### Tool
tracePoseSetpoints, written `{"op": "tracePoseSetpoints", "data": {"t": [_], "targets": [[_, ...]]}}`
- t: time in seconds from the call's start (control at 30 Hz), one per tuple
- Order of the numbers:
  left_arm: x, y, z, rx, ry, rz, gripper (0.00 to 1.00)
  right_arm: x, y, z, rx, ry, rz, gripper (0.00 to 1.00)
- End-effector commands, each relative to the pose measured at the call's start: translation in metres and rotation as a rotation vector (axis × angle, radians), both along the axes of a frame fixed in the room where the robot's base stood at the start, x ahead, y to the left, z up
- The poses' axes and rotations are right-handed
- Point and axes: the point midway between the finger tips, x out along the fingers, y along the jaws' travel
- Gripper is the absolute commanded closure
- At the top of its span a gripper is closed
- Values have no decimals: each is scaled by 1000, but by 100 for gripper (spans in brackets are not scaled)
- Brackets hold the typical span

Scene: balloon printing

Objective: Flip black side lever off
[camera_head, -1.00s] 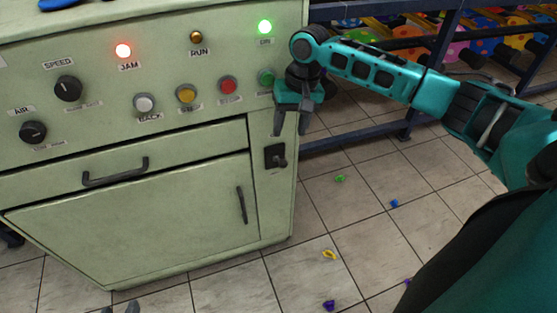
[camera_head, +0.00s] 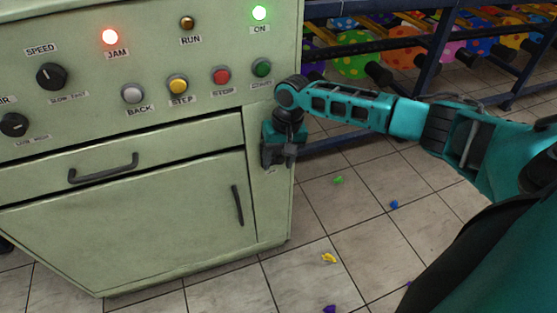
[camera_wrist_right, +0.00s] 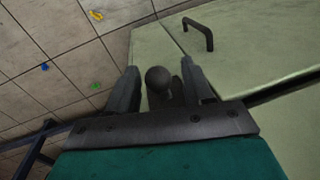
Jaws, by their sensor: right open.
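The black side lever shows in the right wrist view as a round dark knob (camera_wrist_right: 158,78) on a dark plate, on the pale green machine (camera_head: 130,215). My right gripper (camera_wrist_right: 160,85) is open, with one finger on each side of the knob. Whether the fingers touch it cannot be told. In the head view my right gripper (camera_head: 278,155) is at the machine's right front edge and hides the lever there. My left gripper is not in view.
The machine front has a red JAM light (camera_head: 110,37), a green ON light (camera_head: 259,13), several buttons, a drawer handle (camera_head: 103,168) and a door handle (camera_head: 237,205). Small coloured pieces, such as a yellow one (camera_head: 329,258), lie on the tiled floor. A rack (camera_head: 440,50) stands behind.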

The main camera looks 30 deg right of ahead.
Motion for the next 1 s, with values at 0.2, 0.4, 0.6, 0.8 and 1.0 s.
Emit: {"op": "tracePoseSetpoints", "data": {"t": [0.2,0.4,0.6,0.8,1.0], "targets": [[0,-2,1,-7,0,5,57,0,0,0,0,0,0,50],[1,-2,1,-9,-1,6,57,0,0,0,0,0,0,69],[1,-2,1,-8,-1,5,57,0,0,0,0,0,0,88],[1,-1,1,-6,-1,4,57,0,0,0,0,0,0,100],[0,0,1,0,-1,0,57,0,0,0,0,0,0,100]]}}
